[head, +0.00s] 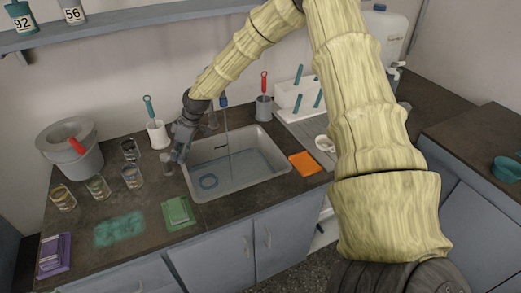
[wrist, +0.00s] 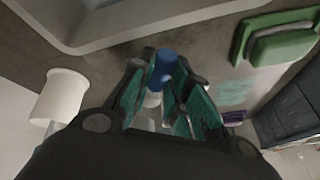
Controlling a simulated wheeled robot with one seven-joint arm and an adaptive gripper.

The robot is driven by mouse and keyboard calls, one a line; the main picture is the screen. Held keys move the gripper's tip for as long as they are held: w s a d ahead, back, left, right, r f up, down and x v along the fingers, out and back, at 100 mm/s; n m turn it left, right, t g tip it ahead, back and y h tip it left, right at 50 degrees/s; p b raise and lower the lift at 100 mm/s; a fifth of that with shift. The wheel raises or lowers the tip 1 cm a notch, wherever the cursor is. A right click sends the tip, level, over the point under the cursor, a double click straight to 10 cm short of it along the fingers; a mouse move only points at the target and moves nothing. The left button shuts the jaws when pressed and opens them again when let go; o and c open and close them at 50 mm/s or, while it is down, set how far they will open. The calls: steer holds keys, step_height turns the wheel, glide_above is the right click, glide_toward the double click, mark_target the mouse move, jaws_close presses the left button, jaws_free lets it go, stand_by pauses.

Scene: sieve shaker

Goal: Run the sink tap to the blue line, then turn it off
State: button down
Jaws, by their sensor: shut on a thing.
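The grey sink (head: 240,187) is set in the dark counter. A thin stream of water (head: 227,140) falls into it, and bluish water (head: 245,165) covers its floor, with a blue ring (head: 208,181) showing there. I cannot make out a blue line on the wall. My gripper (head: 178,153) is at the sink's back left corner. In the wrist view my gripper (wrist: 160,95) is shut on a blue-topped knob (wrist: 163,65), seemingly the tap handle. A blue part (head: 223,100) shows above the stream; most of the tap is hidden by my arm.
Glass beakers (head: 97,187) and a grey bucket (head: 80,160) stand left of the sink. A white cup with a brush (head: 158,134) is close behind my gripper. A drying rack (head: 300,95) stands behind.

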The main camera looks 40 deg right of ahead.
steer(key=shift+s+a+m+t+h+p, duration=0.35)
steer(key=shift+a+m, duration=0.15)
steer(key=shift+m, duration=0.55)
steer(key=shift+s+a+m+t+h+p, duration=0.25)
steer(key=shift+s+a+m+t, duration=0.15)
steer(key=shift+m, duration=0.65)
steer(key=shift+s+a+r+m+h+p, duration=0.1)
steer(key=shift+a+m+h+p, duration=0.25)
steer(key=shift+a+m, duration=0.5)
steer(key=shift+s+a+m+t+h+p, duration=0.1)
steer(key=shift+a+m+t+h+p, duration=0.15)
steer(key=shift+m, duration=0.55)
steer(key=shift+a+m+t+h+p, duration=0.1)
steer(key=shift+a+m+t+h, duration=0.15)
steer(key=shift+m, duration=0.5)
steer(key=a+m, duration=0.1)
steer(key=m+h+p, duration=0.1)
steer(key=m, duration=0.1)
steer(key=shift+a, duration=0.35)
steer(key=c, duration=1.3)
jaws_free()
steer(key=shift+a, duration=0.15)
steer(key=shift+o, duration=0.2)
